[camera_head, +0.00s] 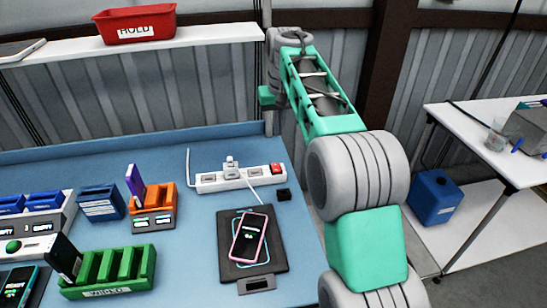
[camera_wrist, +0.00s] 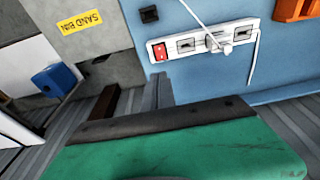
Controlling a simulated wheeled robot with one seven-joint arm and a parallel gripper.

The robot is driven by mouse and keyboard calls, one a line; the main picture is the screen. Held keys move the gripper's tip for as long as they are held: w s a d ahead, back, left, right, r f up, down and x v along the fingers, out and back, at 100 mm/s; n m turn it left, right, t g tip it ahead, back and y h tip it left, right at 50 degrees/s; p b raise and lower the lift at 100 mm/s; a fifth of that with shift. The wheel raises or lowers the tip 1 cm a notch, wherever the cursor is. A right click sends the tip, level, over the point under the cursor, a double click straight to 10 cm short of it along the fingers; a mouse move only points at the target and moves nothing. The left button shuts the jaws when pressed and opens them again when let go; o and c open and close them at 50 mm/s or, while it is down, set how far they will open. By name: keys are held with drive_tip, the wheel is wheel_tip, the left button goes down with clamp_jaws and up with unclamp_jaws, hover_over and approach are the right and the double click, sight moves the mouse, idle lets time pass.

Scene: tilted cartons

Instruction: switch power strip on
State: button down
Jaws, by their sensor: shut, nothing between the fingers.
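The white power strip (camera_head: 207,183) lies on the blue workbench, with a red switch (camera_head: 277,169) at its right end. A white plug stands in a middle socket. In the wrist view the strip (camera_wrist: 205,42) is at the top, turned round, with the red switch (camera_wrist: 159,52) at its left end; its on or off state cannot be told. My gripper (camera_wrist: 165,120) fills the lower wrist view as a green body with a dark edge, shut and empty. It is apart from the strip. In the head view its end (camera_head: 267,96) shows only partly behind my arm, beyond the bench's back edge.
A small black block (camera_head: 283,195) sits beside the switch end. A black pad with a pink phone (camera_head: 249,238) lies in front. Orange (camera_head: 159,199) and green (camera_head: 107,271) holders stand left. A shelf with a red bin (camera_head: 135,24) is above.

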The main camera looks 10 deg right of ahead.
sight(276, 169)
drive_tip(key=f, duration=0.4)
drive_tip(key=w+f+p, duration=0.1)
drive_tip(key=f, duration=0.4)
drive_tip(key=w+f, duration=0.1)
drive_tip(key=f, duration=0.3)
drive_tip(key=shift+w+a+f+p, duration=0.15)
drive_tip(key=shift+w+f+p, duration=0.05)
drive_tip(key=shift+f+p, duration=0.1)
drive_tip(key=shift+f, duration=0.1)
drive_tip(key=shift+w+f, duration=0.2)
drive_tip(key=shift+f, duration=0.05)
drive_tip(key=shift+s+f+b, duration=0.25)
drive_tip(key=shift+f+b, duration=0.05)
drive_tip(key=shift+f, duration=0.05)
drive_tip(key=shift+s+f, duration=0.1)
drive_tip(key=shift+s, duration=0.6)
wheel_tip(276, 169, up, 15)
drive_tip(key=s, duration=0.2)
drive_tip(key=shift+p, duration=0.35)
